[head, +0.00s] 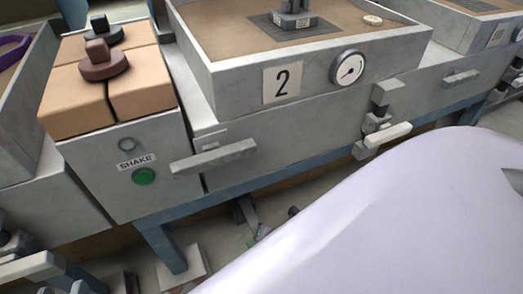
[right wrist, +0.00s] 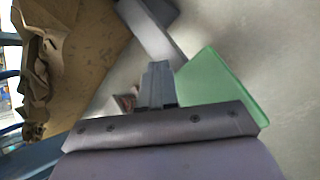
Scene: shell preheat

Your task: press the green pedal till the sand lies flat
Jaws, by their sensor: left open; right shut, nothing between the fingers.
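The green pedal (right wrist: 225,88) shows in the right wrist view, just right of my right gripper (right wrist: 158,82). That gripper's fingers are shut and empty; I cannot tell whether they touch the pedal. In the head view only a small green bit shows under the bench, mostly hidden. The box marked 2 (head: 225,82) holds brown sand (head: 232,38) whose visible surface looks fairly even. A dark plate with a grey fitting and a small pale disc lie on it. My left gripper (head: 68,286) seems to show open at the lower left edge, mostly cut off.
A green button (head: 144,177) marked SHAKE is on the cabinet left of box 2, under tan blocks (head: 140,85). A gauge (head: 348,68) is on the box front. A pale handle (head: 388,134) juts from the bench. Brown crumpled material (right wrist: 40,60) lies left in the wrist view.

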